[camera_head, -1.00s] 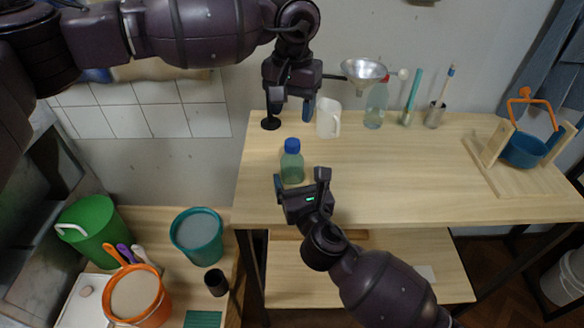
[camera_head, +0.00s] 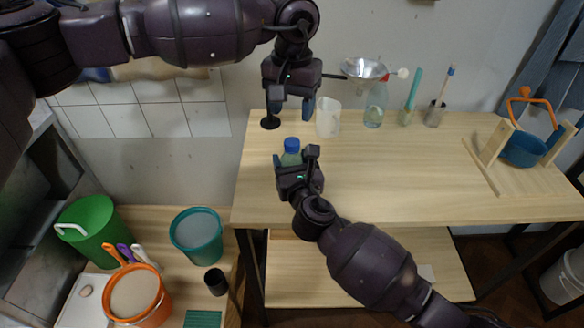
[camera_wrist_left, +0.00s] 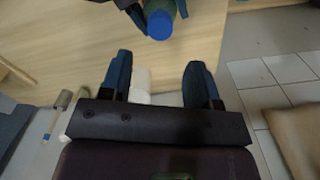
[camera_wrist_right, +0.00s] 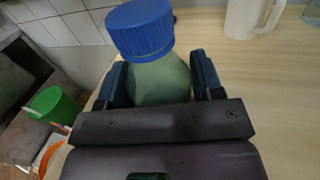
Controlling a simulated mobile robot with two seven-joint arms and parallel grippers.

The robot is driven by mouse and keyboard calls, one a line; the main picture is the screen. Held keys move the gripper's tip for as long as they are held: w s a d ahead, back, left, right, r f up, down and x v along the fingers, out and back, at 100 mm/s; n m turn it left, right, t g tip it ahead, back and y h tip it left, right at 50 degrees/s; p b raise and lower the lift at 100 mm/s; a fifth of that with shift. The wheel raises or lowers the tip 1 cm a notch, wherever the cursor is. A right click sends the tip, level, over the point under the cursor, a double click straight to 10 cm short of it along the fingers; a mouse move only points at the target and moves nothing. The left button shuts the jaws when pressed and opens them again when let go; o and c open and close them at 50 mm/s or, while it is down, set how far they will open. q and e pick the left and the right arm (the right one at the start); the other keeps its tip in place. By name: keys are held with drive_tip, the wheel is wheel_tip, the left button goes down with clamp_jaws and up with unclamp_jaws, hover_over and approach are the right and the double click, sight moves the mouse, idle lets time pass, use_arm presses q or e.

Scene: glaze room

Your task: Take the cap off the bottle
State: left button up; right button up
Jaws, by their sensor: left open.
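The bottle (camera_head: 285,160) is translucent green with a blue cap (camera_head: 291,144) on top. It stands upright near the table's left end. My right gripper (camera_wrist_right: 158,80) is open, with one finger on each side of the bottle body below the cap; I cannot tell if they touch it. In the head view my right gripper (camera_head: 297,160) hides most of the bottle. My left gripper (camera_head: 292,105) is open and empty, above and behind the bottle, pointing down. The blue cap (camera_wrist_left: 159,25) also shows in the left wrist view, beyond the open left fingers (camera_wrist_left: 160,75).
A white mug (camera_head: 328,122) stands behind the bottle. The table's middle is clear.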

sight(292, 142)
clamp_jaws()
use_arm(q)
drive_tip(key=shift+d, duration=0.1)
drive_tip(key=shift+f, duration=0.1)
drive_tip(key=shift+f, duration=3.9)
drive_tip(key=shift+c, duration=0.3)
